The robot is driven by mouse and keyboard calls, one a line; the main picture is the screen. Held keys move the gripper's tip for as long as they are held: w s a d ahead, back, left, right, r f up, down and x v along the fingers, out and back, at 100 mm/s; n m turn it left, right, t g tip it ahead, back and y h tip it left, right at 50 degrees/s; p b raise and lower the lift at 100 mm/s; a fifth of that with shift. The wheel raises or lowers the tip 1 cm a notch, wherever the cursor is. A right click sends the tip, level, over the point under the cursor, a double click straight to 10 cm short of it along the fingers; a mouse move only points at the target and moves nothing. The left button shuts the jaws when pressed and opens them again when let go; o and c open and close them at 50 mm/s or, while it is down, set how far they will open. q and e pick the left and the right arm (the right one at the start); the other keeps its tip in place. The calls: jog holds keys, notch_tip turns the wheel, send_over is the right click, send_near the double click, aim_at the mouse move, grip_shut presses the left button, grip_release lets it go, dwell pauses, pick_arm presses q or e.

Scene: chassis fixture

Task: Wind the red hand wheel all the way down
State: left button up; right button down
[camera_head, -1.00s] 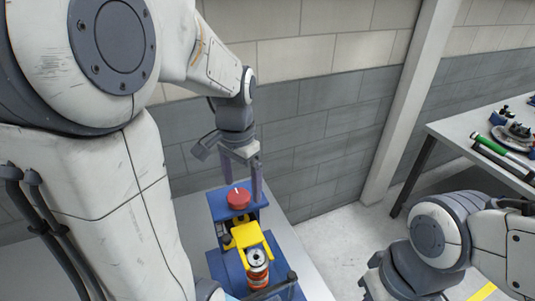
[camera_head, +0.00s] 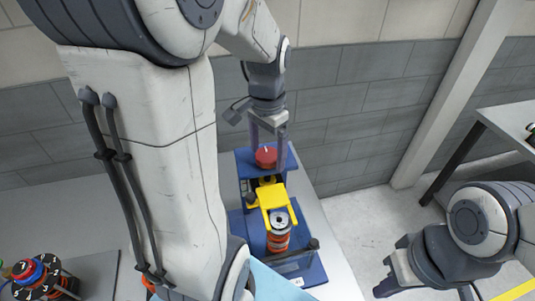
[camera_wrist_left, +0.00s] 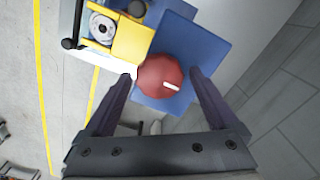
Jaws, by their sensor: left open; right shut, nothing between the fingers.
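The red hand wheel (camera_head: 266,157) sits on top of the blue fixture (camera_head: 243,160), and a white mark shows on its top. My left gripper (camera_head: 269,151) points down over the wheel with its fingers apart. In the left wrist view the wheel (camera_wrist_left: 161,79) lies between and just beyond the fingertips of the left gripper (camera_wrist_left: 163,77). I cannot tell whether the fingers touch it. A yellow clamp part (camera_head: 272,195) sits below the wheel, beside an orange and grey cylindrical part (camera_head: 279,235). My right gripper (camera_head: 392,276) is at the lower right, away from the fixture.
The fixture stands on a light table (camera_head: 330,250) near a grey wall (camera_head: 345,105). Another table (camera_head: 505,118) stands at upper right. Open floor lies between the tables.

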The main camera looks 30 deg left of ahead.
pick_arm(q)
jog(key=n+p, duration=0.1)
jog(key=n, duration=0.3)
jog(key=shift+r, duration=0.1)
jog(key=n+p, duration=0.1)
jog(key=n, duration=0.4)
jog(key=n+p, duration=0.1)
jog(key=n, duration=0.4)
jog(key=shift+n, duration=0.3)
jog(key=n+p, duration=0.1)
jog(key=n, duration=0.4)
jog(key=n+p, duration=0.1)
jog(key=n, duration=0.8)
jog(key=shift+n+p, duration=0.3)
jog(key=shift+p, duration=0.1)
jog(key=n+p, duration=0.1)
jog(key=n, duration=0.4)
jog(key=shift+n+p, duration=0.3)
jog(key=shift+n, duration=2.1)
